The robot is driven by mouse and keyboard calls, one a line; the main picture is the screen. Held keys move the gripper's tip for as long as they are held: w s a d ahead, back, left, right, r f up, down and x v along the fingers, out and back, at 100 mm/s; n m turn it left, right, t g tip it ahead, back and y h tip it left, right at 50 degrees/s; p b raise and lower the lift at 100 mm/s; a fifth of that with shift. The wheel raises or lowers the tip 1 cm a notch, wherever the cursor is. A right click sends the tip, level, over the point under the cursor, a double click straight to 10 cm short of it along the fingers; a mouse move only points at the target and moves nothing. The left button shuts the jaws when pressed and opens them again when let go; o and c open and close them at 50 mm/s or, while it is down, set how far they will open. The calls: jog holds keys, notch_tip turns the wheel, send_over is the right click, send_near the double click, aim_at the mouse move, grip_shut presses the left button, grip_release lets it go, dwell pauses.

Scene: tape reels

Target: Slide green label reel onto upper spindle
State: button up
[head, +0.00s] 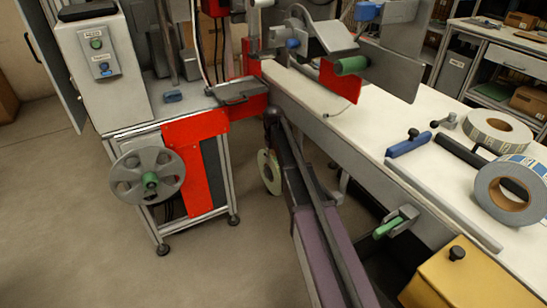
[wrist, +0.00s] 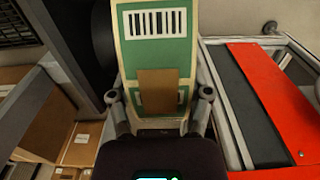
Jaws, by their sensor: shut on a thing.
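The green label reel shows close up in the wrist view (wrist: 180,52), with a barcode and a tan patch on its label face. My gripper (wrist: 160,100) is shut on it, one finger at each side. In the head view the reel (head: 268,172) hangs left of my arm, above the floor and right of the red panel, partly hidden by the arm. My fingers are hidden there. A grey spoked disc with a green hub (head: 150,180) is on the machine's lower front. I cannot tell which part is the upper spindle; the reel is apart from the disc.
The white-topped bench (head: 350,130) runs along the right, with a blue-labelled reel (head: 482,186) and another pale reel (head: 497,122) on it. A red panel (head: 195,165) fronts the machine. A yellow box (head: 470,280) stands at lower right. The floor at left is clear.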

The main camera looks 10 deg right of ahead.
jog(key=shift+a, duration=0.2)
jog(key=s+a, duration=0.2)
jog(key=a, duration=0.5)
jog(key=shift+s+a, duration=0.2)
jog(key=shift+s, duration=0.1)
dwell(0.6)
jog(key=shift+a, duration=0.1)
jog(key=shift+s, duration=0.15)
dwell(0.8)
